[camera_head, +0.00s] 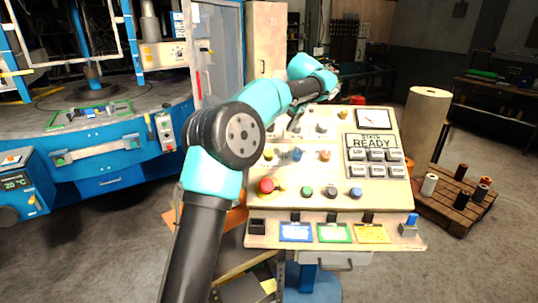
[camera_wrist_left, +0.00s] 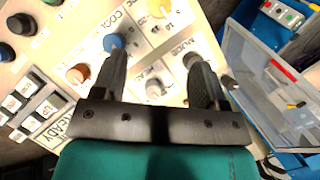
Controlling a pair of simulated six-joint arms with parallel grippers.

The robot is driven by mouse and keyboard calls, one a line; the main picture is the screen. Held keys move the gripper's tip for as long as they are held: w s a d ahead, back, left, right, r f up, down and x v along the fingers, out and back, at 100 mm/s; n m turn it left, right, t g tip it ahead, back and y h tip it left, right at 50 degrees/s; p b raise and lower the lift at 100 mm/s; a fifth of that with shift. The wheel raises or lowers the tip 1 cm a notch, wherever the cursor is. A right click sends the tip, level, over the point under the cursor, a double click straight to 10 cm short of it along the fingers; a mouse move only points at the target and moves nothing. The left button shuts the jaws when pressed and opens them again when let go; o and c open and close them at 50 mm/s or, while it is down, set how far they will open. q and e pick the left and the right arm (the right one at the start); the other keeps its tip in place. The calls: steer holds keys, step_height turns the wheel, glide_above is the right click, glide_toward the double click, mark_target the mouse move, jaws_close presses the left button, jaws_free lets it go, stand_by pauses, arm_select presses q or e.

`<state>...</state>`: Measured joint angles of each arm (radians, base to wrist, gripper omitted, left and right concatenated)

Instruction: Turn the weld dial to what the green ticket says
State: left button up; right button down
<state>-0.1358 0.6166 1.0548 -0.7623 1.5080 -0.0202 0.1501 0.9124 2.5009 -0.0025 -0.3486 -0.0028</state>
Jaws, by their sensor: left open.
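The sloped control panel (camera_head: 382,200) holds several dials and buttons. The green ticket (camera_head: 334,233) lies at its lower edge between a blue and a yellow one; its writing is too small to read. My left arm reaches over the panel's upper left in the head view, where its fingertips cannot be made out. In the left wrist view my left gripper (camera_wrist_left: 157,62) is open and empty, its fingers over the dials. A pale grey dial (camera_wrist_left: 155,88) shows between the fingers. I cannot tell which label is the weld dial's. My right gripper is out of view.
A blue knob (camera_wrist_left: 115,42) sits close by the left-hand finger, and an orange knob (camera_wrist_left: 77,73) lies farther left. A red mushroom button (camera_head: 266,186) is on the panel's left side. A screen reading READY (camera_head: 372,142) and a keypad are at the right.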

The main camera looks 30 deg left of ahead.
mark_target(268, 152)
arm_select(q)
steer(key=x, duration=1.7)
steer(key=shift+a+f, duration=0.1)
steer(key=shift+f, duration=0.1)
steer(key=shift+c, duration=0.4)
steer(key=c, duration=0.9)
steer(key=shift+o, duration=0.2)
steer(key=n+h, duration=0.2)
steer(key=n, duration=0.2)
steer(key=shift+n+t+h, duration=0.3)
steer(key=shift+n+h, duration=0.6)
steer(key=shift+n, duration=1)
